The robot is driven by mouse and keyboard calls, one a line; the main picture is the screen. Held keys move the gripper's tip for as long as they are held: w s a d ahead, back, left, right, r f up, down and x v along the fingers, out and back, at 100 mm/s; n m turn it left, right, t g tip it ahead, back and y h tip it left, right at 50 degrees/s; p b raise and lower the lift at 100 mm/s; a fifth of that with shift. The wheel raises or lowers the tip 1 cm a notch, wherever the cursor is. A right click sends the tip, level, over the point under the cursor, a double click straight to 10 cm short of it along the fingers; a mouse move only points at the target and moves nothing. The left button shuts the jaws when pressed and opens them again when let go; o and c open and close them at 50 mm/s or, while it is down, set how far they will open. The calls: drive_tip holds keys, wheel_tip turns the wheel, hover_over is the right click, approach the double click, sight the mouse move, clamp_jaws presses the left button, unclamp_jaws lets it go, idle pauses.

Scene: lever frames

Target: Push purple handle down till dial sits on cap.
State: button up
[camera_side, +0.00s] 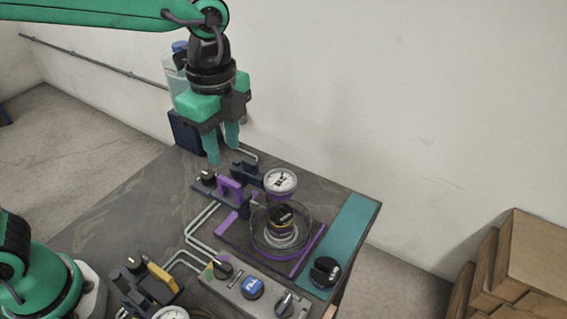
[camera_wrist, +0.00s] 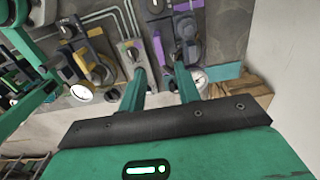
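The purple handle (camera_side: 231,188) stands up on its dark lever bracket near the back of the bench. The white-faced dial (camera_side: 281,181), with a purple underside, is raised behind the cap and apart from it. The black cap (camera_side: 281,215) sits inside a clear round ring on the purple-edged base. My gripper (camera_side: 222,150) is open and empty, above and behind the handle, touching nothing. In the wrist view its two fingers (camera_wrist: 160,78) are spread, with the purple handle (camera_wrist: 158,46) beyond them and the dial (camera_wrist: 198,79) near the right fingertip.
A second lever with a yellow handle (camera_side: 160,274) stands at the front left. A panel with knobs and a blue button (camera_side: 252,288) lies in front of the ring. A black knob (camera_side: 325,271) sits on the teal strip. Wooden boxes (camera_side: 522,268) stand at right.

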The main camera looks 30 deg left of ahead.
sight(229, 181)
drive_tip(key=shift+f, duration=3.6)
clamp_jaws()
